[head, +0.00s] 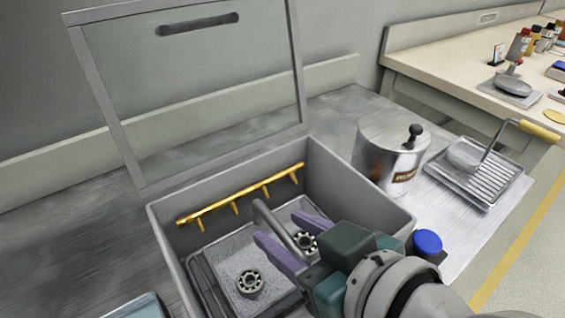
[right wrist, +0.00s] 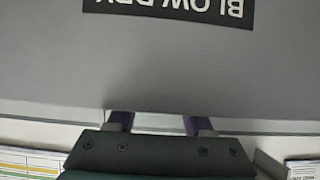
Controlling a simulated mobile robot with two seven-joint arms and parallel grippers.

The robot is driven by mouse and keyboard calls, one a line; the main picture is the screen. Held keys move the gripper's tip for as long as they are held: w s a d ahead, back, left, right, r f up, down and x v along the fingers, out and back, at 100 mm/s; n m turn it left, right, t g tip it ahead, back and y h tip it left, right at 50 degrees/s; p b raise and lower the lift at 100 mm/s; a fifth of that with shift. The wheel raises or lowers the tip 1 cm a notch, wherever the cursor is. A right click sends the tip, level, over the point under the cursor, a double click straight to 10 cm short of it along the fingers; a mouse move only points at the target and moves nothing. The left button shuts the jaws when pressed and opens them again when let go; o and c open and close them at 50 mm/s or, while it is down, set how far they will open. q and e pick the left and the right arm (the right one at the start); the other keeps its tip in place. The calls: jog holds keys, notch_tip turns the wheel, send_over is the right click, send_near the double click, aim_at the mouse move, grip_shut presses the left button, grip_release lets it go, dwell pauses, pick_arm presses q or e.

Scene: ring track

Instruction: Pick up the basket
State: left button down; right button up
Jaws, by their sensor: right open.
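A grey basket (head: 230,257) sits inside the open grey box (head: 395,215). Its arched grey handle (head: 268,217) rises near the middle. Two ring-shaped bearings lie in it, one in front (head: 250,281) and one behind (head: 306,243). My right gripper (head: 276,226) reaches in from the lower right with its purple fingers open, one on each side of the handle; I cannot tell whether they touch it. The right wrist view shows the two purple fingertips (right wrist: 160,121) below a grey face with a "BLOW DRY" label (right wrist: 170,8). My left gripper is not in view.
The box's lid (head: 125,110) stands raised at the back. A gold pipe with nozzles (head: 240,196) runs along the inner wall. Right of the box stand a metal pot (head: 375,150), a blue-capped item (head: 428,242) and a ribbed tray (head: 490,180) with a yellow-ended handle.

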jog(key=x, duration=0.2)
jog(key=shift+w+a+f, duration=0.15)
jog(key=shift+w+a, duration=0.05)
jog(key=shift+w, duration=0.05)
grip_shut()
dwell(1.2)
